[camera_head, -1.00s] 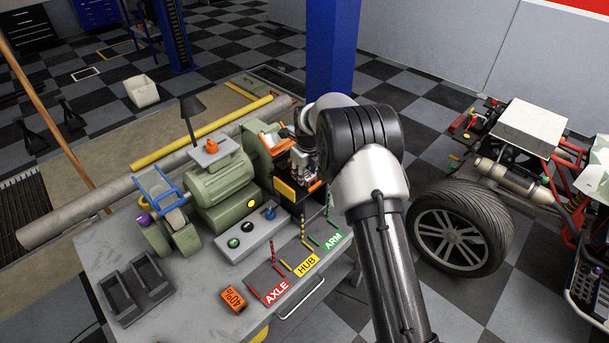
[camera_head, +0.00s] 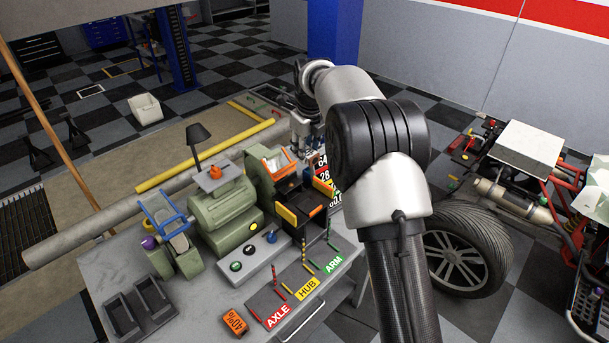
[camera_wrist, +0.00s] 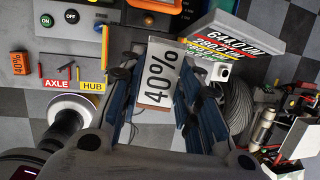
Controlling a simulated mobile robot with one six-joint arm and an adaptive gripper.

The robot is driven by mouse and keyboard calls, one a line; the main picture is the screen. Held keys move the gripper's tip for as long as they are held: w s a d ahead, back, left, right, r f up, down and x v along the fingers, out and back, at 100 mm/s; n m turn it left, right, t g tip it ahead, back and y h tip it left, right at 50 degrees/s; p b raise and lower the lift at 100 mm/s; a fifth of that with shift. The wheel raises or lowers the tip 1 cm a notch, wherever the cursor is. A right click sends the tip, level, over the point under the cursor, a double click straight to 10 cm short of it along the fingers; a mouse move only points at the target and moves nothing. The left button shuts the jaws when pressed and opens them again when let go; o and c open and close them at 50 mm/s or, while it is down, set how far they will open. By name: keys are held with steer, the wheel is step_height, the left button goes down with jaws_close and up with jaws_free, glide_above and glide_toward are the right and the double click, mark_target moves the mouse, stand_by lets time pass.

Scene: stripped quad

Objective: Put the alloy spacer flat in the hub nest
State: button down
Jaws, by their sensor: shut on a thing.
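My gripper (camera_wrist: 157,72) is shut on a flat grey block marked 40% (camera_wrist: 158,84), which I take for the alloy spacer. Its printed face is turned to the wrist camera, and it sits between the blue fingers. In the head view my gripper (camera_head: 303,143) is up behind the black machine, partly covered by my arm; the spacer cannot be made out there. The hub nest (camera_head: 296,278) is on the bench between the axle and arm nests, with coloured pegs and a yellow HUB label (camera_head: 308,288). The label also shows in the wrist view (camera_wrist: 92,87).
An orange 40% block (camera_head: 235,322) lies on the bench left of the AXLE label (camera_head: 278,316). The black machine with yellow and orange parts (camera_head: 303,207), a readout panel (camera_head: 322,162) and a button box (camera_head: 250,253) stand near. The ARM label (camera_head: 333,263) is at right.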

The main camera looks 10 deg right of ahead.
steer(key=shift+r, duration=0.3)
steer(key=n, duration=0.2)
steer(key=s+f+n+y, duration=0.1)
steer(key=shift+a+f+b, duration=0.1)
steer(key=shift+a+b, duration=0.15)
steer(key=shift+b, duration=0.05)
steer(key=s+a+f+m+g+h+b, duration=0.1)
steer(key=s+a+f+m+h+b, duration=0.2)
steer(key=s+f+m, duration=0.6)
steer(key=s+a+f+m+g+b, duration=0.1)
steer(key=s+a+f+m+b, duration=0.3)
steer(key=s+m, duration=0.6)
steer(key=shift+m, duration=0.7)
steer(key=b+x, duration=0.2)
steer(key=x, duration=0.5)
steer(key=a+b+x, duration=0.1)
steer(key=b+x, duration=0.2)
steer(key=x, duration=0.4)
steer(key=a+b+x, duration=0.1)
steer(key=b+x, duration=0.2)
steer(key=x, duration=0.4)
steer(key=shift+a+f, duration=0.15)
steer(key=shift+f, duration=0.1)
